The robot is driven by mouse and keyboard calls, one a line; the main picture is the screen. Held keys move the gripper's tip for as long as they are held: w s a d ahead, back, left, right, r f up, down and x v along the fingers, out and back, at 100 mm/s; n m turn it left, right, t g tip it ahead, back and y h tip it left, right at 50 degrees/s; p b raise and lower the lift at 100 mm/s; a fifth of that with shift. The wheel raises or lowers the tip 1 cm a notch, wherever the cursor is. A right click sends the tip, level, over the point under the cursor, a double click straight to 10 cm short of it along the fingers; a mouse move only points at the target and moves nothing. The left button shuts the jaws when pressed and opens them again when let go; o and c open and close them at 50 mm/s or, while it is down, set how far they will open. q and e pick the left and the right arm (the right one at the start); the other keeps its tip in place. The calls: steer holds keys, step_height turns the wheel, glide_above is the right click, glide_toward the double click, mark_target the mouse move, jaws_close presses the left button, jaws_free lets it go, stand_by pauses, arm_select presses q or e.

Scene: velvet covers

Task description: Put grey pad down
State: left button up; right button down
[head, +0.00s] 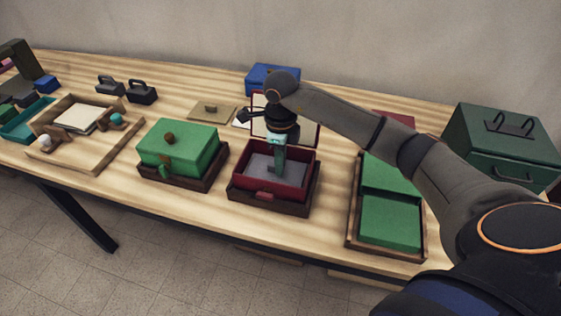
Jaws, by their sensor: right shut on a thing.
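The grey pad (259,168) lies low inside an open dark red box (302,184), within its walls. My right gripper (278,172) reaches down into the box from above, its fingers pointing down. It is shut on the grey pad. The fingers hide part of the pad, and I cannot tell whether the pad rests fully on the box floor. My left gripper is not in view.
The red box's raised lid (258,122) stands behind the gripper. A closed green box (180,143) is on the left, and a wooden tray with green panels (390,222) on the right. A dark green case (500,140) stands at the far right. Bare tabletop (330,215) lies between them.

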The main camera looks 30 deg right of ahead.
steer(key=shift+f, duration=0.15)
steer(key=shift+f, duration=0.1)
steer(key=c, duration=0.8)
jaws_free()
step_height(320, 180, up, 12)
steer(key=shift+r+b, duration=0.2)
steer(key=shift+b, duration=0.15)
